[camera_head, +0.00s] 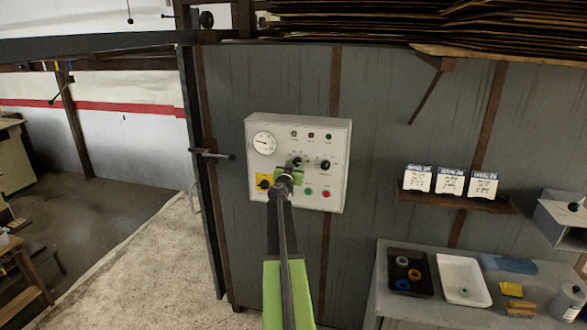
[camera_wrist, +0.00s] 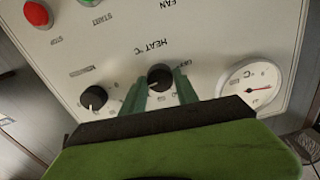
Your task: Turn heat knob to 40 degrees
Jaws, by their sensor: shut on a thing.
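The heat knob (camera_wrist: 160,77) is a round black dial on the white control panel (camera_head: 335,135). The wrist view shows the panel upside down, with "HEAT °C" printed beside the knob. My gripper (camera_wrist: 161,82) has one green finger on each side of the knob and is shut on it. In the head view my gripper (camera_head: 291,172) reaches the panel's middle and partly covers the heat knob (camera_head: 297,162). Part of the scale around the knob is hidden by the fingers, and I cannot read its setting. A round gauge (camera_head: 264,143) with a needle, marked °C, also shows in the wrist view (camera_wrist: 250,85).
Another black knob (camera_head: 326,165) sits close beside the heat knob. Below are a yellow-backed switch (camera_head: 264,184), a green button (camera_head: 309,191) and a red button (camera_head: 326,194). A shelf with cards (camera_head: 450,182) and a bench with trays stand to the right.

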